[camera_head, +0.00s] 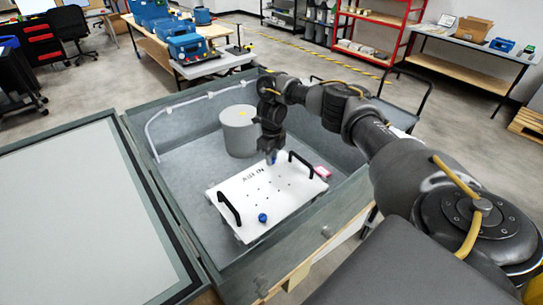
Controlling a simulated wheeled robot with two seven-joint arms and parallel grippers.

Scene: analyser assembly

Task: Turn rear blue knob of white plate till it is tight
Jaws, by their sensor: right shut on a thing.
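The white plate (252,197) lies on the floor of the open grey box, with a black handle at its left and right ends. The front blue knob (262,217) stands on the plate near its front edge. The rear blue knob (273,153) is at the plate's back edge, mostly hidden by my right gripper (271,156). My right gripper points down from above and is shut on the rear blue knob. My left gripper is not in view.
A grey cylinder (239,131) stands in the box behind the plate. A small pink object (323,172) lies right of it. The box walls (310,232) surround the plate, and a lid (85,220) lies open at left.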

